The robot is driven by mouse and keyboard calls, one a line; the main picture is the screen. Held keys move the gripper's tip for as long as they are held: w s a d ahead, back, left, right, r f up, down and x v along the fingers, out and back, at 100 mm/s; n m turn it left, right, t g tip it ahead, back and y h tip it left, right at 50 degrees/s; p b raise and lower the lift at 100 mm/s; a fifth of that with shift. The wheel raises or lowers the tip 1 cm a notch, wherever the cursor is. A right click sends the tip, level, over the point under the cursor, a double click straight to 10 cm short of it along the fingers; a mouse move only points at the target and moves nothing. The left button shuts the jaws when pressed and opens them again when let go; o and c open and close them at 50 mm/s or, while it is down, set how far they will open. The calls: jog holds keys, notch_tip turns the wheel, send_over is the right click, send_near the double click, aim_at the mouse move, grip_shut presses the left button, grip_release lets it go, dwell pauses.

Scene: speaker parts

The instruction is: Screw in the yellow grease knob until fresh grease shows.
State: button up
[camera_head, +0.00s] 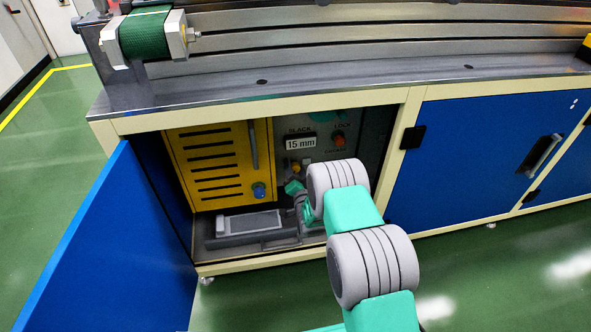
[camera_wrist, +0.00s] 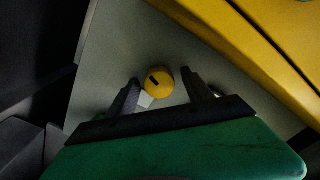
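The yellow grease knob (camera_wrist: 159,83) is round with a dark slot mark, and it sits in front of a grey panel in the wrist view. My gripper (camera_wrist: 160,84) has its two dark fingers apart, one on each side of the knob, with a visible gap on the right. In the head view the knob (camera_head: 296,168) shows as a small yellow spot on the grey panel under the "15 mm" display. My gripper (camera_head: 293,187) is just below it there, partly hidden by my arm. I see no fresh grease.
The yellow slatted cover (camera_head: 212,160) with a blue knob (camera_head: 259,190) stands left of the panel. A red-orange lock knob (camera_head: 338,140) is at upper right. The open blue door (camera_head: 120,250) is at left. A grey tray (camera_head: 250,222) lies on the cabinet floor.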

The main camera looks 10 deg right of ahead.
jog(key=s+p, duration=0.2)
jog(key=s, duration=0.5)
jog(key=shift+s, duration=0.4)
